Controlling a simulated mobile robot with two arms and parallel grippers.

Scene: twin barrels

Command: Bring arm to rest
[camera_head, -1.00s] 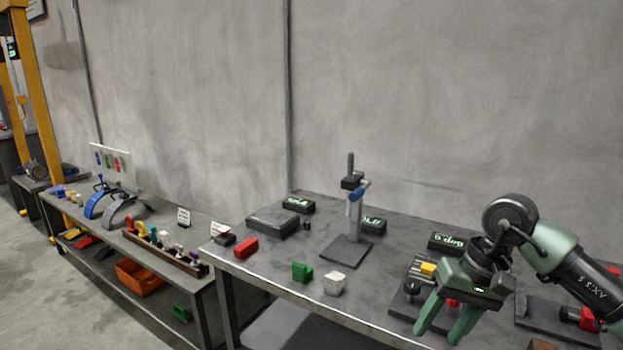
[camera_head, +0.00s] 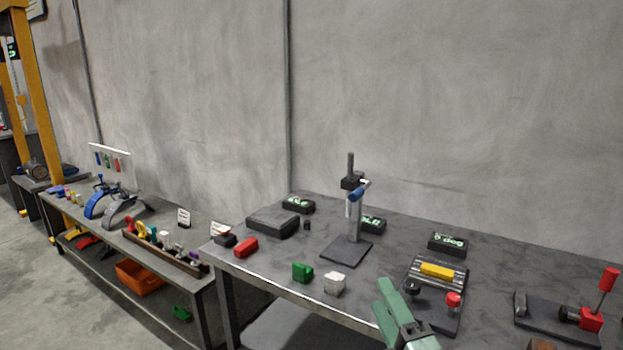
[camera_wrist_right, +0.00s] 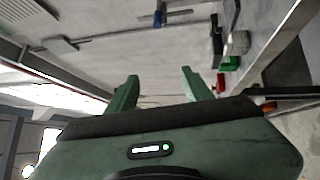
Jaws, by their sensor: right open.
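My right gripper (camera_head: 391,308) shows at the bottom of the head view, in front of the table's near edge and left of the fixture with the yellow block. Part of it is cut off by the frame. In the right wrist view its two green fingers (camera_wrist_right: 157,88) stand apart with nothing between them, so it is open and empty. My left gripper is not in view.
The near table (camera_head: 480,258) bears a fixture with a yellow block (camera_head: 437,271), a press stand (camera_head: 354,205), a red-handled clamp (camera_head: 592,319), and green (camera_head: 302,272), white (camera_head: 335,284) and red (camera_head: 246,248) blocks. A second bench (camera_head: 160,217) stands left.

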